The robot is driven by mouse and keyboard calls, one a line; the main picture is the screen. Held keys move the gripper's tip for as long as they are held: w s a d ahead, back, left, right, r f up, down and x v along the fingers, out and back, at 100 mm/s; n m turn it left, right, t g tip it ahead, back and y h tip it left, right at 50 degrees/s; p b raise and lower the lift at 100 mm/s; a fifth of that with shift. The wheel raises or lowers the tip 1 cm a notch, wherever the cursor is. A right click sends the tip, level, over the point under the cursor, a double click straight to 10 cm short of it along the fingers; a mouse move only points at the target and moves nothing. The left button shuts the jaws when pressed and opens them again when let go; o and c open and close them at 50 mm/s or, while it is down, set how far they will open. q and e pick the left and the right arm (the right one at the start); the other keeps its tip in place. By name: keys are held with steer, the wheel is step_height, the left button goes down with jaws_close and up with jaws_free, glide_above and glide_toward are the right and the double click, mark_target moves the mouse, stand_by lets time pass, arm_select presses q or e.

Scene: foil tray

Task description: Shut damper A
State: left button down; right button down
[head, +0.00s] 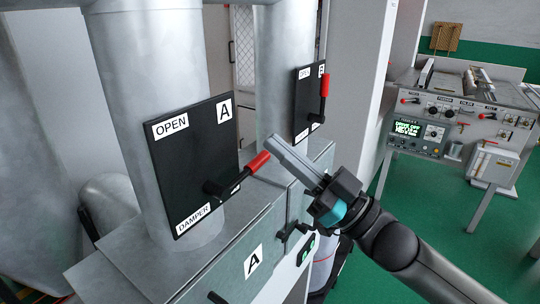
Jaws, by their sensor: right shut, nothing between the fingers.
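The damper A plate (182,165) is a black panel on a grey metal duct. It carries the labels "OPEN", "A" and "DAMPER". Its lever (235,183) has a black shaft on a pivot near the plate's lower right and a red grip (258,162). The lever points right and somewhat up, with the grip past the plate's right edge. My right gripper (276,144) is shut and empty, its fingertips just above and right of the red grip. I cannot tell whether they touch it. My left gripper is not in view.
A second damper plate (307,98), marked with a partly legible letter, stands behind on another duct, its red handle (324,84) upright. A grey metal cabinet labelled "A" (254,261) lies below. A control machine (458,125) stands at the right on a green floor.

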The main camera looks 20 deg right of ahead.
mark_target(262, 165)
steer(key=shift+w+a+f, duration=0.35)
steer(key=shift+w+f, duration=0.25)
steer(key=shift+f, duration=0.15)
steer(key=shift+w+a+f, duration=0.3)
steer(key=shift+w+f, duration=0.25)
steer(key=shift+f, duration=0.15)
steer(key=shift+w+f+m+t+h, duration=0.1)
steer(key=shift+f+m+t+h, duration=0.3)
steer(key=shift+f+m, duration=0.45)
steer(key=shift+d+m+p, duration=0.1)
steer(key=shift+m+p, duration=0.45)
steer(key=shift+f+t+h, duration=0.3)
steer(key=shift+h, duration=0.1)
steer(key=shift+m, duration=0.3)
